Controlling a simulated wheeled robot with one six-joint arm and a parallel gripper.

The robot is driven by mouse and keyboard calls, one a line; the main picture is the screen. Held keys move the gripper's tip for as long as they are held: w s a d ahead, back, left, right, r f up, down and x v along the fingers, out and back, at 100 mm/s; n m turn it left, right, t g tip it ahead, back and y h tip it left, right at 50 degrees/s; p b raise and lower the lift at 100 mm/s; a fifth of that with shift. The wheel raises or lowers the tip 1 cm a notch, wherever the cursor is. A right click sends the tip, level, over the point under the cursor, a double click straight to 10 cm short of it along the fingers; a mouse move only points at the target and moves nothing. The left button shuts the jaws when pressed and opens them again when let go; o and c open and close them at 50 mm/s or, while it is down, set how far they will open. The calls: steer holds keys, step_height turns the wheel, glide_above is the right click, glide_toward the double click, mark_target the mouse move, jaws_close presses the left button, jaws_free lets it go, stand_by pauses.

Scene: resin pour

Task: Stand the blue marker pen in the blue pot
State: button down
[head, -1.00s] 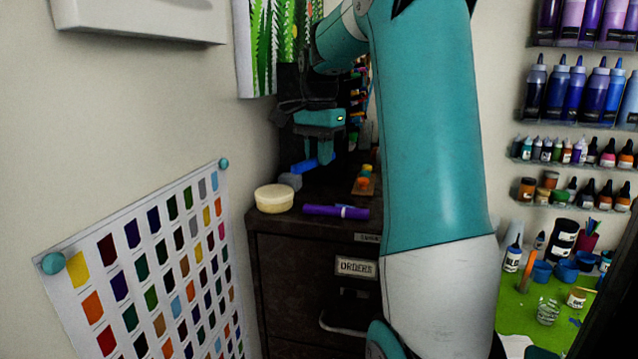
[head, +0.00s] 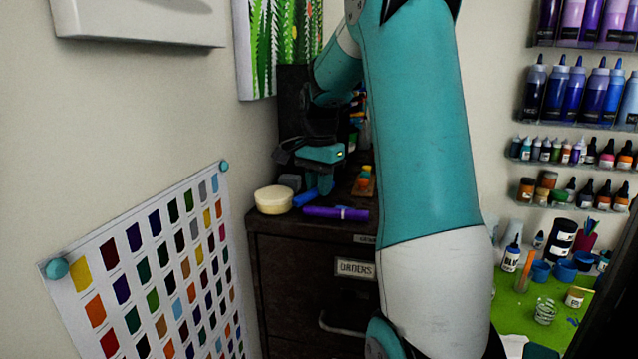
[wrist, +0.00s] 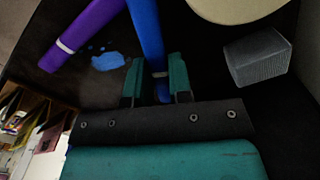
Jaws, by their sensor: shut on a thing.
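The blue marker pen (head: 305,198) is at the top of the dark cabinet, between a cream round tub and a purple pen. My gripper (head: 322,190) is shut on it; in the wrist view the blue marker pen (wrist: 147,35) runs between the two teal fingers of my gripper (wrist: 157,82). Its far end leaves the frame at the top. I cannot tell whether it touches the cabinet top. Small blue cups (head: 566,270) stand on the green mat at right; I cannot tell whether one is the blue pot.
The purple pen (head: 336,213) lies at the cabinet's front edge. The cream tub (head: 273,200) and a grey block (head: 290,182) are at left, near the wall. Orange and green items (head: 364,180) stand at right. A blue splotch (wrist: 108,62) marks the cabinet top.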

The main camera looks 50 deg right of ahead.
steer(key=shift+f, duration=0.2)
steer(key=c, duration=1)
jaws_free()
steer(key=shift+r, duration=0.1)
steer(key=shift+c, duration=0.2)
steer(key=shift+r, duration=0.1)
